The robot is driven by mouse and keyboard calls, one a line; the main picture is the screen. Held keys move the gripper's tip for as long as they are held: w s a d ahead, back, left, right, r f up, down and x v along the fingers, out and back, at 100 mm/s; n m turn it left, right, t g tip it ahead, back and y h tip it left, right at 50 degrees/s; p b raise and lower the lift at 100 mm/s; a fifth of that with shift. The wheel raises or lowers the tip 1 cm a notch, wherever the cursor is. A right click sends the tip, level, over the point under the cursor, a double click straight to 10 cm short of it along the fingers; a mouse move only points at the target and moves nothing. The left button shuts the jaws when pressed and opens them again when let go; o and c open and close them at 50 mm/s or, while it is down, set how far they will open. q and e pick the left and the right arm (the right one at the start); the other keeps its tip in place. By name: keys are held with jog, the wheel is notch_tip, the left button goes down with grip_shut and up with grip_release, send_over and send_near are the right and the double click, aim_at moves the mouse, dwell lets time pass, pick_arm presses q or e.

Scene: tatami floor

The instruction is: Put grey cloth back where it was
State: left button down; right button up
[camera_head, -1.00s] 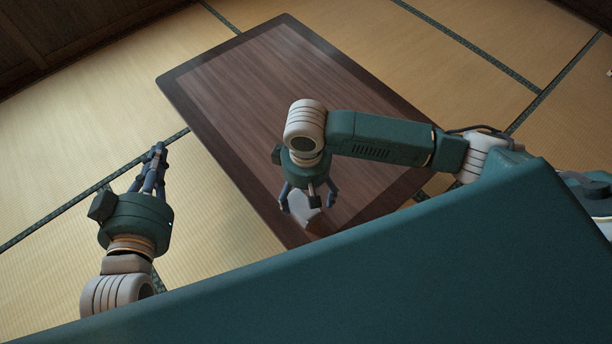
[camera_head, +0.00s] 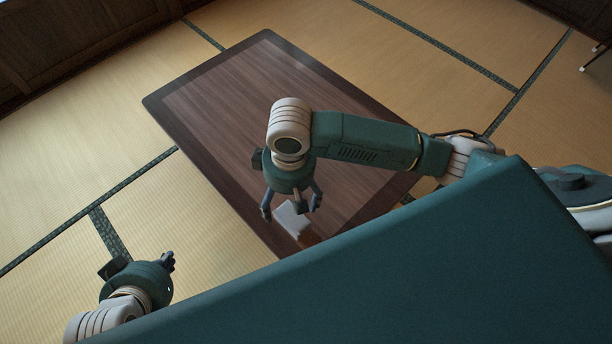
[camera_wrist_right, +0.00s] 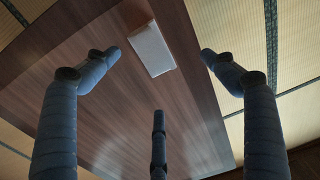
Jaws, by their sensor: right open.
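The grey cloth (camera_head: 290,220) looks like a small, flat, pale grey rectangle on the dark wooden table, near its front edge. It also shows in the right wrist view, where the cloth (camera_wrist_right: 152,50) lies between and beyond the spread fingers. My right gripper (camera_head: 291,208) is open and empty above the table, with its fingers around the cloth in the picture but apart from it. Its fingers partly hide the cloth in the head view. My left gripper (camera_head: 168,262) is at the lower left over the floor, away from the table; its fingers are small and overlapping.
A small brown piece (camera_wrist_right: 136,14) touches or adjoins one end of the cloth. Tatami floor (camera_head: 80,150) surrounds the table and is clear on the left. Thin dark legs (camera_head: 592,58) stand at the far right.

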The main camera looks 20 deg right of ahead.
jog(key=s+a+r+t+y, duration=0.2)
jog(key=a+y, duration=0.2)
jog(key=a, duration=0.5)
jog(key=s+d+m+t+h, duration=0.2)
jog(key=d+t+h, duration=0.1)
jog(key=d, duration=1.3)
jog(key=shift+s+d+r+t+h, duration=0.2)
jog(key=shift+t+h, duration=0.2)
jog(key=shift+t, duration=0.5)
